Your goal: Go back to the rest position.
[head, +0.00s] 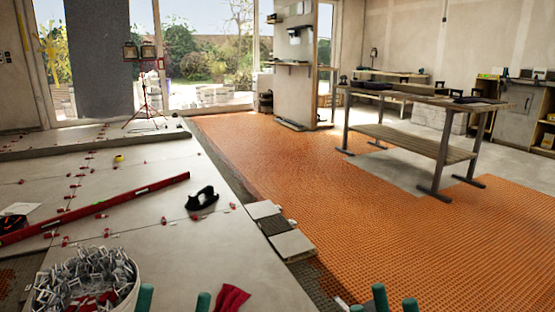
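My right gripper (395,301) shows at the bottom edge, right of centre. Its teal fingertips stand apart over the orange mat, with nothing seen between them. My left gripper (174,301) shows at the bottom edge, left of centre. Its two teal fingertips are well apart, just right of the white bucket, and nothing shows between them. Only the tips of both grippers are in view; the rest of each is cut off by the frame.
A white bucket (128,292) of grey clips stands at the lower left. A red level (100,207), a black suction lifter (202,198) and a red cloth (232,298) lie on the tiles. Orange matting (300,190) spreads right; a workbench (420,146) stands beyond.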

